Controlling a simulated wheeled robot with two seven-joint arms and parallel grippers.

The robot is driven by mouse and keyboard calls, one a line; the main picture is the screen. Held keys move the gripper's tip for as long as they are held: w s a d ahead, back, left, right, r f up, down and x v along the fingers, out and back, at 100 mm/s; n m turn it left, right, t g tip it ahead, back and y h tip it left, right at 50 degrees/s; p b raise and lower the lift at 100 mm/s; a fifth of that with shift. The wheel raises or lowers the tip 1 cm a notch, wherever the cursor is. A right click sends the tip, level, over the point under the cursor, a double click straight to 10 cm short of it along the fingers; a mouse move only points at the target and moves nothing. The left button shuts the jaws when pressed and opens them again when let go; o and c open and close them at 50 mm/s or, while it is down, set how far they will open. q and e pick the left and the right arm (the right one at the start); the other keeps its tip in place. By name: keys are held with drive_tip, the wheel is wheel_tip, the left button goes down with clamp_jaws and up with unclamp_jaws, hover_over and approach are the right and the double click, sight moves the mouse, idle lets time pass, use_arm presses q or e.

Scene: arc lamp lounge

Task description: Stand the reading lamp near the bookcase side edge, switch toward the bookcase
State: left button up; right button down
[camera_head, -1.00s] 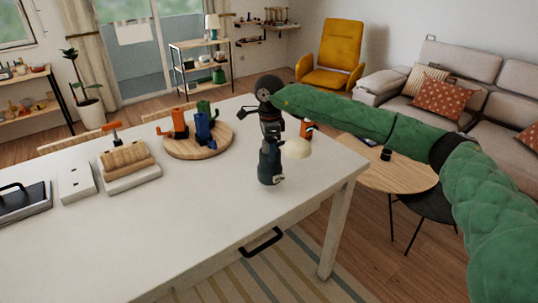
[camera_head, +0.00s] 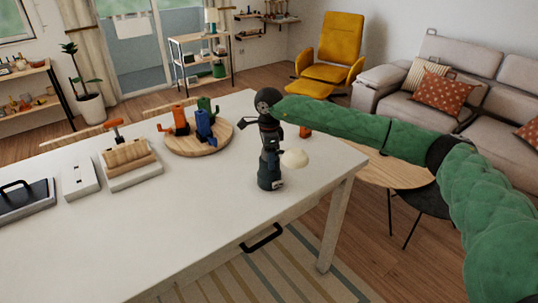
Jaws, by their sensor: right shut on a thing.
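I cannot tell whether the base touches the tabletop. A small pale mark shows low on the base's right side; I cannot tell if it is the switch. My left gripper is out of view.
A round wooden tray (camera_head: 171,149) with several coloured holders stands left of the lamp. A wooden-topped block (camera_head: 130,160), a white box (camera_head: 78,179) and a dark tray (camera_head: 22,200) lie farther left. Shelves stand at the back (camera_head: 176,53) and left. The front tabletop is clear.

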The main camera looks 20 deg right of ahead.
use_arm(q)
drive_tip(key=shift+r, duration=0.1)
use_arm(e)
drive_tip(key=c, duration=0.7)
unclamp_jaws()
drive_tip(key=shift+c, duration=0.2)
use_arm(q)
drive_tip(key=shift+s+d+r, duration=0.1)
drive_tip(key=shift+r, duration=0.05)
use_arm(e)
drive_tip(key=o, duration=0.4)
drive_tip(key=shift+o, duration=0.2)
drive_tip(key=shift+r, duration=0.3)
wheel_tip(320, 180, up, 11)
drive_tip(key=b, duration=0.5)
drive_tip(key=shift+w+f, duration=0.1)
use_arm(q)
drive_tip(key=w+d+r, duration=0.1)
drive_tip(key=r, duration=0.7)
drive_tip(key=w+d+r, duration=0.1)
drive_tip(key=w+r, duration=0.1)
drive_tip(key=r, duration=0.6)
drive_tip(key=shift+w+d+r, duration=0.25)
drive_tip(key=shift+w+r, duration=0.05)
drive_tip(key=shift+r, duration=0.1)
use_arm(e)
drive_tip(key=shift+r, duration=0.4)
drive_tip(key=shift+f, duration=0.15)
